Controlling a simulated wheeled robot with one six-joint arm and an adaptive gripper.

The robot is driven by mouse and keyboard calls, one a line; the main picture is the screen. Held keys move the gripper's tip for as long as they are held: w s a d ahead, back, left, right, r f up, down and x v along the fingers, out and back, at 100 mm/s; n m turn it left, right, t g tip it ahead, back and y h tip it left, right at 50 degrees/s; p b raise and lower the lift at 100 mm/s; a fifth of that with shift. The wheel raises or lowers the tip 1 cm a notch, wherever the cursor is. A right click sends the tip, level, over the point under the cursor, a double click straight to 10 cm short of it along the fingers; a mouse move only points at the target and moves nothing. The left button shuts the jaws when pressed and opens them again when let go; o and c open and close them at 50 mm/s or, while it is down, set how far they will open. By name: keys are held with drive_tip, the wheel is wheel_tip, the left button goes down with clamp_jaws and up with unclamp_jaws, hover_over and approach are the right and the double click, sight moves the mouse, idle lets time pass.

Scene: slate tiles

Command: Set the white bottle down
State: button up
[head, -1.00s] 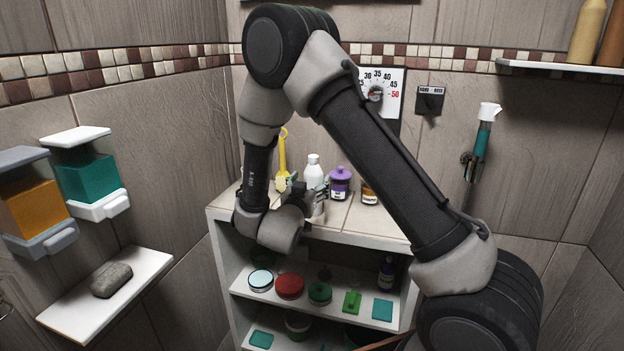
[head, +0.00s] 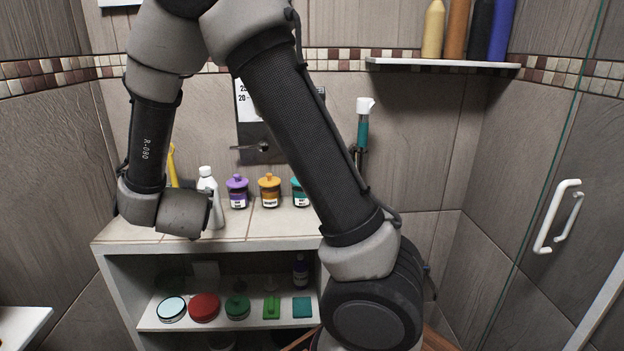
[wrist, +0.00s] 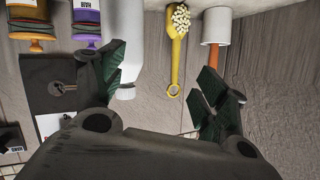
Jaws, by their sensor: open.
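The white bottle (head: 208,188) stands upright on the tiled top of the white shelf unit (head: 115,241) in the head view, left of a purple-lidded jar. My gripper is mostly hidden there behind my wrist, close to the bottle's lower left. In the upside-down wrist view my gripper (wrist: 160,76) is open, its two dark green-padded fingers spread apart with nothing between them. The bottle's white end (wrist: 126,92) shows beside the left finger, which partly covers it. I cannot tell whether they touch.
A purple jar (head: 237,191), an amber jar (head: 269,190) and a teal jar (head: 299,193) line the top to the bottle's right. A yellow brush (wrist: 177,45) and a white cup (wrist: 215,25) stand nearby. A glass door handle (head: 555,217) is far right.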

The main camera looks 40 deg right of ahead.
drive_tip(key=s+d+r+n+g+y, duration=0.4)
drive_tip(key=s+r+y, duration=0.2)
drive_tip(key=s+r, duration=0.35)
drive_tip(key=s+d+g+h, duration=0.1)
drive_tip(key=s+d+g, duration=0.1)
drive_tip(key=s+d, duration=0.2)
drive_tip(key=s+d+r+n+g, duration=0.1)
drive_tip(key=s+d, duration=0.3)
drive_tip(key=s, duration=0.7)
drive_tip(key=s+d+n+g+h, duration=0.1)
drive_tip(key=s+d+g, duration=0.1)
drive_tip(key=s+d, duration=0.3)
drive_tip(key=s, duration=0.2)
drive_tip(key=shift+s+r+g+h, duration=0.25)
drive_tip(key=shift+s+g+h, duration=0.05)
drive_tip(key=shift+s, duration=0.05)
